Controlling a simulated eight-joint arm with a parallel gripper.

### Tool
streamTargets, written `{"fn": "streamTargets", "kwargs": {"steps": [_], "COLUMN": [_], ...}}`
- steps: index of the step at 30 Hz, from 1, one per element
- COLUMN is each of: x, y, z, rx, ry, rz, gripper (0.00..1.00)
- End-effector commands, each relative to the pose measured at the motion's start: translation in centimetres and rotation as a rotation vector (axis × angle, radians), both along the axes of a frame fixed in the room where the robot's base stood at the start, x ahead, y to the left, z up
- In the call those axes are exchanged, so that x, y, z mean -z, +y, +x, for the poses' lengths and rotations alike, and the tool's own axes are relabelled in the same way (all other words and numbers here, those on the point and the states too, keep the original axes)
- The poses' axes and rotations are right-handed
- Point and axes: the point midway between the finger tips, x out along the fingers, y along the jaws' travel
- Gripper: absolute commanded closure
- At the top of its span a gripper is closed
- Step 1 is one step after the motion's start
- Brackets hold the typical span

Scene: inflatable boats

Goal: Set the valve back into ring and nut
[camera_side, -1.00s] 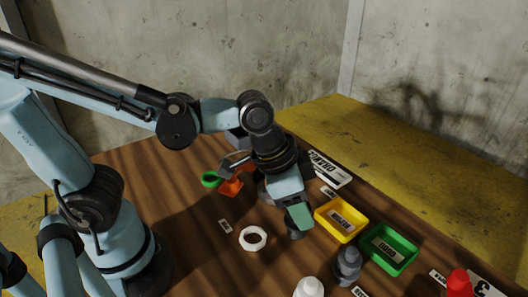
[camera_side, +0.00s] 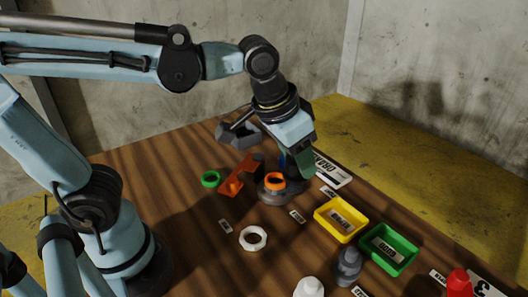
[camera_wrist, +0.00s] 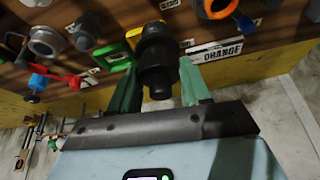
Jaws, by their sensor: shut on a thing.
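My gripper (camera_side: 303,168) is shut on the dark valve (camera_wrist: 157,55). In the wrist view the valve sits between the green fingers. In the side view the fingers mostly hide it. The orange nut (camera_side: 275,181) lies in the dark grey ring (camera_side: 281,195) on the table. My gripper is above and just right of them in the side view. In the wrist view part of the nut (camera_wrist: 217,4) and ring show at the top edge, apart from the valve. A blue part (camera_side: 282,160) shows beside the ring.
A yellow tray (camera_side: 327,207) and a green tray (camera_side: 406,263) stand at the right. A white ring (camera_side: 244,243), a green ring (camera_side: 210,173) and an orange bracket (camera_side: 231,187) lie to the left. Grey (camera_side: 348,268), white (camera_side: 308,287) and red (camera_side: 458,284) items stand at the front.

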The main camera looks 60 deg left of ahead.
Motion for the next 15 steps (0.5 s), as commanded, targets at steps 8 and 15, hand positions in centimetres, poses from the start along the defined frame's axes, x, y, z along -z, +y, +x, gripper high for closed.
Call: {"fn": "streamTargets", "kwargs": {"steps": [8, 15], "x": [-1.3, -1.6], "y": [8.2, 10.9], "z": [3.5, 4.1], "rx": [-0.281, -0.365], "ry": [0.000, 0.000], "rz": [0.000, 0.000], "gripper": [0.85, 0.85]}}
